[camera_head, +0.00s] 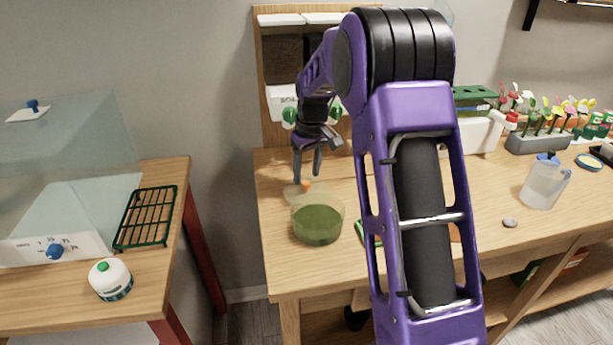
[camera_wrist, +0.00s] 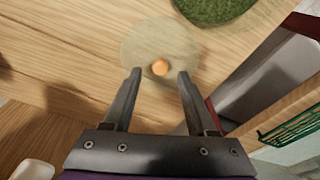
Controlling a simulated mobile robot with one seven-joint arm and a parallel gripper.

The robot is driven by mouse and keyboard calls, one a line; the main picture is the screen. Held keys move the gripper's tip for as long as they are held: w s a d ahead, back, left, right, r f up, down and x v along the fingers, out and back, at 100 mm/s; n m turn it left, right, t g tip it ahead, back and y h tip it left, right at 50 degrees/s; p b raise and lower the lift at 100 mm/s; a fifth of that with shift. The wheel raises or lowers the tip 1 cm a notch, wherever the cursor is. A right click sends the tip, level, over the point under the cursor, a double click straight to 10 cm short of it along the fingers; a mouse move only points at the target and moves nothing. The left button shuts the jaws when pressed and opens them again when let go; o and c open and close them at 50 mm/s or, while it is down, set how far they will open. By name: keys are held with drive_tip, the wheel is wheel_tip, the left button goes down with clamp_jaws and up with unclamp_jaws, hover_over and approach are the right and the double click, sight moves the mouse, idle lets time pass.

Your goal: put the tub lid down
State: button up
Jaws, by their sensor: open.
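The tub lid (camera_head: 292,194) is a thin, see-through disc with an orange knob. It appears to lie flat on the wooden table behind the tub; in the wrist view the lid (camera_wrist: 150,48) shows its knob between my fingertips. My gripper (camera_head: 307,172) points down over the lid. My gripper (camera_wrist: 160,72) is open, with a gap on each side of the knob. The clear tub (camera_head: 318,222) with green contents stands uncovered just in front of the lid, and its edge shows at the top of the wrist view (camera_wrist: 215,10).
My arm hides the middle of the table (camera_head: 480,235). A clear jug (camera_head: 544,184), a grey stone (camera_head: 510,223) and a planter of flowers (camera_head: 538,143) stand to the right. A shelf board rises behind. At left, a side table holds a green rack (camera_head: 147,217) and a white jar (camera_head: 110,279).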

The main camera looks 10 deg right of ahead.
wheel_tip(320, 180, up, 10)
drive_tip(key=s+p, duration=0.1)
drive_tip(key=shift+d, duration=0.2)
